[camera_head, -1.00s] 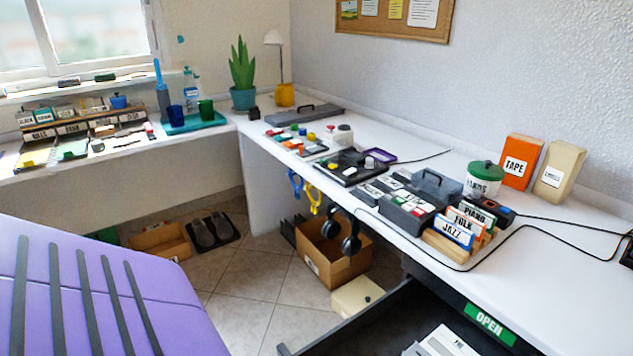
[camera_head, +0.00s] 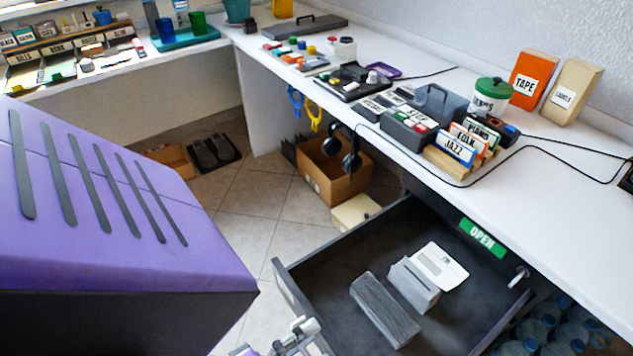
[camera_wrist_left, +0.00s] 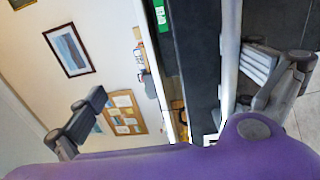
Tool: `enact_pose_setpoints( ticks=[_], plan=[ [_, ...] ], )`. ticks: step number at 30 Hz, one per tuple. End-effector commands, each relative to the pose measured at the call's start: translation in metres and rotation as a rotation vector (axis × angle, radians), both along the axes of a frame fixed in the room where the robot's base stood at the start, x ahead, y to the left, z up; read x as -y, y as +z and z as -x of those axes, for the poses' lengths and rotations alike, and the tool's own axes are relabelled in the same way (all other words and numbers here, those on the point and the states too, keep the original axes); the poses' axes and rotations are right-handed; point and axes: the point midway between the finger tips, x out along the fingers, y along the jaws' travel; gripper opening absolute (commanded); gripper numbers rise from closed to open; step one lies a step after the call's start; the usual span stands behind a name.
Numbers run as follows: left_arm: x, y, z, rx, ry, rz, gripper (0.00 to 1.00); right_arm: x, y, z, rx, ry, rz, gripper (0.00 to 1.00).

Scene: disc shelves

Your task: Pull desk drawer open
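The dark desk drawer (camera_head: 330,250) stands pulled out from under the white desk, its inside visible. It holds a dark ribbed block (camera_head: 385,310), a stack of grey cards (camera_head: 415,285) and a white device (camera_head: 440,266). The drawer's front is at the lower left, partly cut off by the frame. Part of my left gripper (camera_head: 301,337) shows beside that front at the bottom edge. In the left wrist view its fingers (camera_wrist_left: 185,95) are wide apart, with a pale drawer edge (camera_wrist_left: 230,60) between them, closer to the right finger. Contact is unclear. My right gripper is out of view.
A green OPEN label (camera_head: 481,236) marks the desk's side above the drawer. A cardboard box (camera_head: 335,175) and headphones (camera_head: 350,155) are beyond the drawer. Several bottles (camera_head: 550,325) stand below it at right. Bare tiled floor (camera_head: 240,210) lies to its left.

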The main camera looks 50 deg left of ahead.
Motion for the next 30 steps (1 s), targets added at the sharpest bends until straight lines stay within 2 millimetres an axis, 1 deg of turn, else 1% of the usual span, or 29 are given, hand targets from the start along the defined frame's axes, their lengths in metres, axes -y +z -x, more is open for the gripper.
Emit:
enact_pose_setpoints(
  ticks=[1, 5, 6, 11, 19, 29, 30],
  plan=[
    [-0.002, 0.042, -0.004, 0.126, 0.013, 0.001, 0.79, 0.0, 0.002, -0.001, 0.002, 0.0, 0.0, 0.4],
    [-0.002, 0.042, -0.004, 0.126, 0.013, 0.001, 0.79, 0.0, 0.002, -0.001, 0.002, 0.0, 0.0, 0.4],
    [0.0, 0.007, -0.002, 0.011, -0.005, -0.009, 0.79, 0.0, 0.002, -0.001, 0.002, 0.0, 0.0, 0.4],
    [0.001, 0.005, 0.003, 0.009, -0.005, -0.008, 0.72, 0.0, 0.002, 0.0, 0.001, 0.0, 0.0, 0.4],
    [0.001, 0.0, 0.024, 0.002, -0.007, -0.004, 0.61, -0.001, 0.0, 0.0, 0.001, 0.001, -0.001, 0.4],
    [0.001, -0.004, 0.047, 0.002, -0.007, -0.003, 0.62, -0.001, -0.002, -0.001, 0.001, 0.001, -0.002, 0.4],
    [0.001, -0.004, 0.049, 0.003, -0.006, -0.003, 0.55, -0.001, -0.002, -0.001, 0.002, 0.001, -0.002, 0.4]
  ],
)
